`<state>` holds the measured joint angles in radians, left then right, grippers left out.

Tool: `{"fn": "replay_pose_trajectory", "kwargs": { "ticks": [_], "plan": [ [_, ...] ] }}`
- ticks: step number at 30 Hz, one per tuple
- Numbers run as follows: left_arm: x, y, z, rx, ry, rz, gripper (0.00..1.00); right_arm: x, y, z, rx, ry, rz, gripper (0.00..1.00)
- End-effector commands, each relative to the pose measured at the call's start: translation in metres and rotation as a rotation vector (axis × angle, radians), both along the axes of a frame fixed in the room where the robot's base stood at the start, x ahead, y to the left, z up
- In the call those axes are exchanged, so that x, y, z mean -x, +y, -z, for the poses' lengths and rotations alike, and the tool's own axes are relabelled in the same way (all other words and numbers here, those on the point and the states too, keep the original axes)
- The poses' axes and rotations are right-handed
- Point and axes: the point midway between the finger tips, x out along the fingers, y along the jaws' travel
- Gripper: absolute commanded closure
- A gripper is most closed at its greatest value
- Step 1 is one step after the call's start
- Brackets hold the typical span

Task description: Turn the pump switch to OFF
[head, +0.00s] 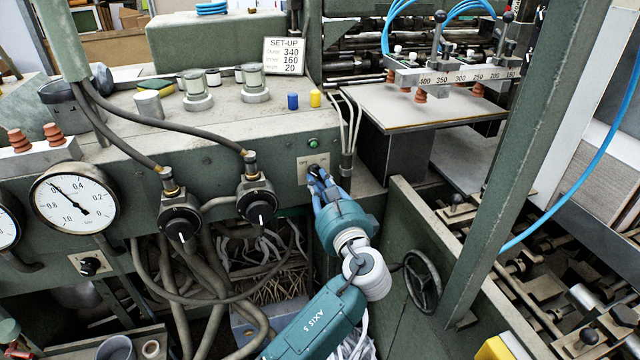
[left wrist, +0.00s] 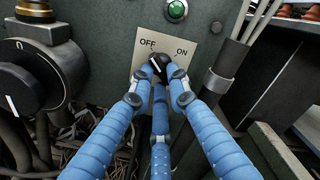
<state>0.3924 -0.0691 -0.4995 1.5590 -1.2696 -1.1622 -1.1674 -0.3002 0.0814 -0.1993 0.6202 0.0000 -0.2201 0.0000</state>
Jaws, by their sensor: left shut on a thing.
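The pump switch is a small black knob (left wrist: 157,66) on a pale plate (left wrist: 188,35) marked OFF at upper left and ON at upper right. My left gripper (left wrist: 156,78) has its blue fingers closed around the knob. In the head view, my left gripper (head: 316,174) reaches the plate (head: 306,162) on the green machine front, and the knob is mostly hidden there. My right gripper is not in view.
A green button (head: 313,143) sits just above the plate. A large black valve knob (head: 261,207) is to its left, and pipes (head: 347,165) run down close on its right. A handwheel (head: 422,281) is at lower right. Hoses hang below the machine front.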

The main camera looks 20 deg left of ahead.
Motion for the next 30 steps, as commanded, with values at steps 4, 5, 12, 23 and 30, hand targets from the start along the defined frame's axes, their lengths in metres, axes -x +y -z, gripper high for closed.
{"fn": "replay_pose_trajectory", "kwargs": {
  "ticks": [4, 5, 12, 23, 30],
  "plan": [
    [0.0, -0.001, 0.002, 0.004, 0.004, 0.001, 1.0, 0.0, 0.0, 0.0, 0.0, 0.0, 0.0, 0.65],
    [0.0, -0.001, 0.002, 0.004, 0.004, 0.001, 0.8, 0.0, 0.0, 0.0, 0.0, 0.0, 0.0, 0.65],
    [0.0, 0.0, 0.001, 0.001, 0.002, 0.001, 0.65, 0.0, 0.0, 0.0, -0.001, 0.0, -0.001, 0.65],
    [0.022, -0.016, 0.002, 0.004, 0.002, 0.003, 0.65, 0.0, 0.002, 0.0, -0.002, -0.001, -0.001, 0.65],
    [0.053, -0.037, 0.002, 0.003, 0.004, 0.002, 0.65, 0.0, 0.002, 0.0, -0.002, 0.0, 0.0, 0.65]
  ]
}}
